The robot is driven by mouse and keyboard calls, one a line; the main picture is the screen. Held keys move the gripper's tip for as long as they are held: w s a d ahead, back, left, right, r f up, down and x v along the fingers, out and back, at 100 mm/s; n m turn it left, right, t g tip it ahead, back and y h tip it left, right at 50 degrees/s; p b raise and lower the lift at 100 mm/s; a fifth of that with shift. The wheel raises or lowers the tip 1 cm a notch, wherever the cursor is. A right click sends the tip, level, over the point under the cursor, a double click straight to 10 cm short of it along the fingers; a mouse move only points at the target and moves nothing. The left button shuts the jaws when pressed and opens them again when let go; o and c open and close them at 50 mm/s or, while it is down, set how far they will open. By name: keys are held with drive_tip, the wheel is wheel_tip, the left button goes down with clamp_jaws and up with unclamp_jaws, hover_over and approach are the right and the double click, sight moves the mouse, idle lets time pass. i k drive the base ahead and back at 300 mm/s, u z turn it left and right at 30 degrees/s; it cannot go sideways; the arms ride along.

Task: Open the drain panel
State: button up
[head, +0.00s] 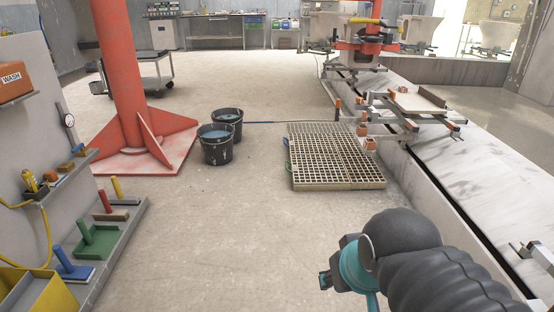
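A beige slatted grate panel (335,157), which looks like the drain panel, lies flat on the floor right of centre. I see nothing held.
Two dark buckets (217,149) of bluish liquid stand left of the panel. A red column (125,90) on a red base stands further left, beside a shelf wall with tools. A pale track (470,170) with a carousel runs along the right. Open floor lies before the panel.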

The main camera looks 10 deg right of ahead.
sight(330, 165)
drive_tip(key=z, duration=0.05)
drive_tip(key=i, duration=2.7)
drive_tip(key=z, duration=0.45)
drive_tip(key=i, duration=0.4)
drive_tip(key=z, duration=0.25)
